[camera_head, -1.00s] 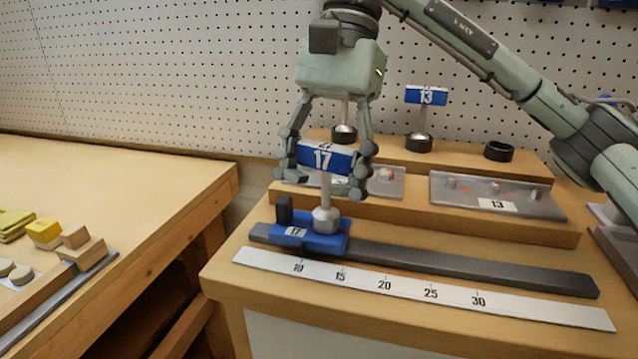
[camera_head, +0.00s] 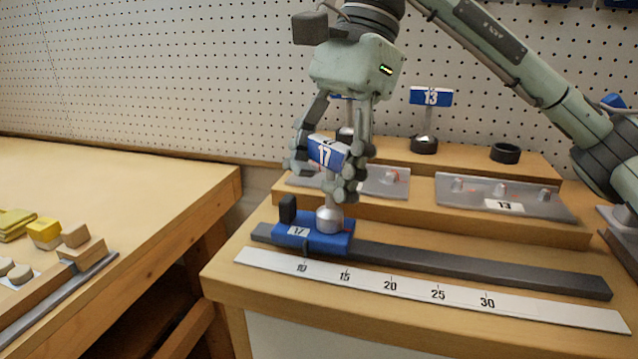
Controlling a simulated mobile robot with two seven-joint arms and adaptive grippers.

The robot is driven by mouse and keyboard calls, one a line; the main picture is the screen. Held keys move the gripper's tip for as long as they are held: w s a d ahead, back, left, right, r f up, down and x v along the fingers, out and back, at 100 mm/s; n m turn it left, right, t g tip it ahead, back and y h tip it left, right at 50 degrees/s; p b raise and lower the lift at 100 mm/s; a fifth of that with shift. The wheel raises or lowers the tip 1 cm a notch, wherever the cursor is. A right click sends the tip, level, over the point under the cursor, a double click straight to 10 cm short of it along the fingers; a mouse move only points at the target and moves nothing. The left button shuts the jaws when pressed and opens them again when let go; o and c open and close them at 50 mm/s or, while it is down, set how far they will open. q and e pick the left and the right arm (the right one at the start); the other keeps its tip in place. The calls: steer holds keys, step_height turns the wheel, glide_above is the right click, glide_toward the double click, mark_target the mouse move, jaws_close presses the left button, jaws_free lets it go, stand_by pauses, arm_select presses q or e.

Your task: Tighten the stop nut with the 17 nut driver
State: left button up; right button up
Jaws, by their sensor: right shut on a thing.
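The 17 nut driver has a blue handle (camera_head: 327,152) marked 17 and a silver socket (camera_head: 329,218). My right gripper (camera_head: 327,180) is shut on its handle. The driver stands upright with its socket down on the blue stop block (camera_head: 313,233), which carries a 17 label. The stop nut is hidden under the socket. The stop block sits on the dark rail (camera_head: 450,262), its label edge near the 10 mark of the white scale (camera_head: 415,290). My left gripper is not in view.
The 13 nut driver (camera_head: 430,97) stands in the rear rack. An empty black ring holder (camera_head: 505,153) is to its right. A grey plate (camera_head: 500,193) labelled 13 lies on the step, another grey plate (camera_head: 393,180) behind my gripper. A separate wooden table (camera_head: 150,190) stands at left.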

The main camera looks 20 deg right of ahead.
steer(key=shift+w+m, duration=0.1)
steer(key=shift+m, duration=0.4)
steer(key=shift+w+m+t+b, duration=0.2)
steer(key=shift+m+t+b, duration=0.35)
steer(key=shift+m, duration=0.65)
steer(key=m, duration=0.1)
steer(key=m+t, duration=0.1)
steer(key=shift+w+m+b, duration=0.2)
steer(key=shift+m+b, duration=0.1)
steer(key=shift+n, duration=0.5)
step_height(320, 180, up, 4)
steer(key=p, duration=0.3)
steer(key=shift+s+r+p, duration=0.1)
steer(key=shift+r+p, duration=0.15)
steer(key=shift+p, duration=0.1)
